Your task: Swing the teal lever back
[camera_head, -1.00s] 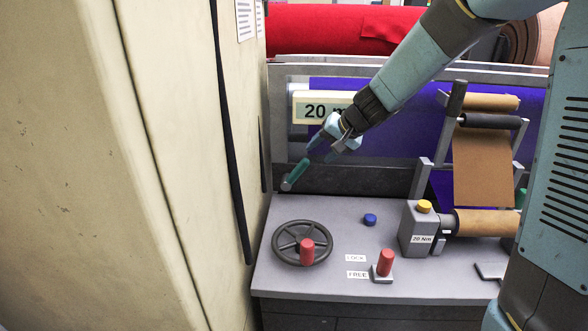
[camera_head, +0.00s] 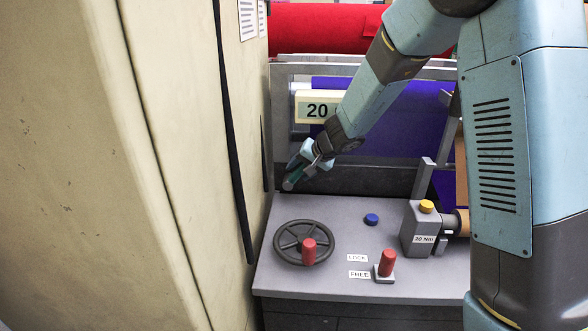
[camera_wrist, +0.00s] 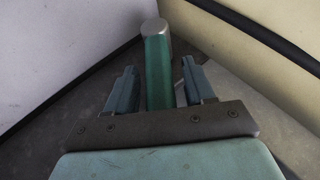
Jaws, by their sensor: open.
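The teal lever (camera_head: 294,175) is a short teal bar with a grey end, low on the dark panel at the back left of the bench. My gripper (camera_head: 299,172) is at the lever and covers much of it in the head view. In the wrist view the lever (camera_wrist: 158,72) stands between the two fingers of my gripper (camera_wrist: 160,88), its grey cap beyond the fingertips. The fingers are open, with a gap on either side of the lever. The lever's base is hidden.
A tall cream cabinet (camera_head: 120,170) stands close on the left. On the grey bench are a black handwheel (camera_head: 289,234) with a red knob, a blue button (camera_head: 371,219), a red-handled switch (camera_head: 387,262) and a grey box (camera_head: 417,230) with a yellow button. A "20" sign (camera_head: 315,109) hangs above.

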